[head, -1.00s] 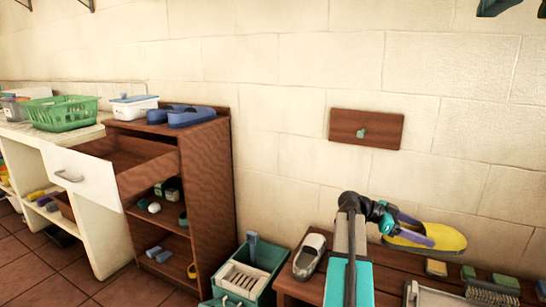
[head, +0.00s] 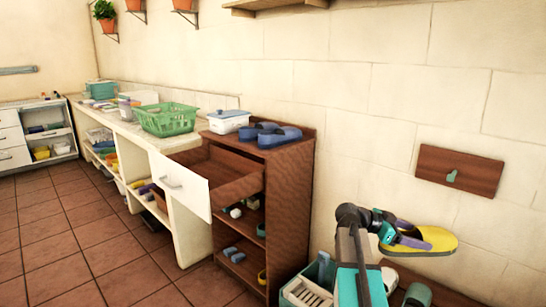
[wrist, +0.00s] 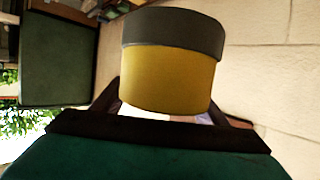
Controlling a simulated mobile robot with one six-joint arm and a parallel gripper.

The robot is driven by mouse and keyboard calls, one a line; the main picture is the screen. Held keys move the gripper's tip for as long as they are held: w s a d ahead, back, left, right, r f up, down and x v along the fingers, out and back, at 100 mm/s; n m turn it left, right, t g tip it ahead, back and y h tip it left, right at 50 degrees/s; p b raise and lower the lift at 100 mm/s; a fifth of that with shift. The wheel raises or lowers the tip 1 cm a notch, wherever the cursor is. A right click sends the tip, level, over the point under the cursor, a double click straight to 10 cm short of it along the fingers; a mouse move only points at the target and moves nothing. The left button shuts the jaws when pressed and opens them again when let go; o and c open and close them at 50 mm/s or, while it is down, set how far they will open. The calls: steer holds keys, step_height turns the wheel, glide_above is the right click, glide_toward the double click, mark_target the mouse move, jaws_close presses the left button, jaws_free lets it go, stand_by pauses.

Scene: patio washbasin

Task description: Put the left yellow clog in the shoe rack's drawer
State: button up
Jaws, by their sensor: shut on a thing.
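A yellow clog (head: 438,236) with a grey sole is held in my gripper (head: 405,240) at the right of the head view, raised above the bench. In the wrist view the clog (wrist: 170,75) fills the middle, between the jaws. Which clog of a pair it is, I cannot tell. The shoe rack (head: 290,205) is a brown wooden cabinet left of my arm. Its top drawer (head: 180,183) with a white front is pulled out, and the part of its inside that shows looks empty. My gripper is to the right of the rack.
Blue sandals (head: 278,137) and a white box (head: 228,121) stand on top of the rack. A teal crate (head: 308,290) sits on the floor between the rack and my arm. A wooden wall plate with a hook (head: 459,171) is behind the clog. The tiled floor (head: 85,240) at left is clear.

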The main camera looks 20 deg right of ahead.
steer(key=w+a+r+n+t+y+p, duration=0.1)
steer(key=w+a+r+n+t+p, duration=0.35)
steer(key=w+a, duration=0.55)
steer(key=w+a+r+n+t+y+p, duration=0.1)
steer(key=w+a+r+n+t+p, duration=0.4)
steer(key=a, duration=1)
steer(key=w+a+r+n+t+y+p, duration=0.1)
steer(key=w+a+r+n+t+p, duration=0.4)
steer(key=w+a, duration=0.6)
steer(key=w+a+r+n+t+y, duration=0.2)
steer(key=a+r+n+y, duration=0.2)
steer(key=a, duration=0.4)
steer(key=w+a+r+n+t+y+p, duration=0.1)
steer(key=a+r+n+t+y, duration=0.1)
steer(key=a+y, duration=0.4)
steer(key=a+r+n, duration=0.1)
steer(key=a+r, duration=0.1)
steer(key=a, duration=0.1)
steer(key=shift+w+r+n, duration=0.35)
steer(key=shift+w, duration=0.05)
steer(key=shift+t, duration=0.25)
